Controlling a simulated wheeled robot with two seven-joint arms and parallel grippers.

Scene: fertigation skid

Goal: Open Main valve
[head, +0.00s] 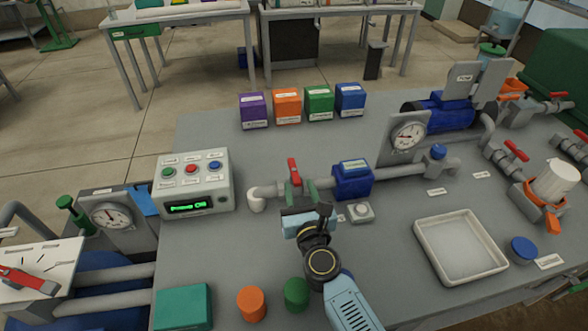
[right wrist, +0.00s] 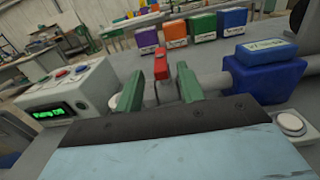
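A red lever handle (head: 292,171) stands upright on a valve in the pale pipe at the middle of the bench. No readable label marks it as the Main valve. The handle (right wrist: 161,68) also shows in the right wrist view, between and just beyond my fingers. My right gripper (head: 299,190) is at this valve, with its green fingers on either side of the handle. In the right wrist view the fingers (right wrist: 160,90) are apart, with gaps beside the handle. The valve body is mostly hidden behind my gripper. My left gripper is out of view.
A control box (head: 190,183) with a lit display stands left of the valve. A blue meter (head: 352,180) sits close on the right. Other red-handled valves (head: 516,150) are at the far right. A white tray (head: 460,247) lies at the front right.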

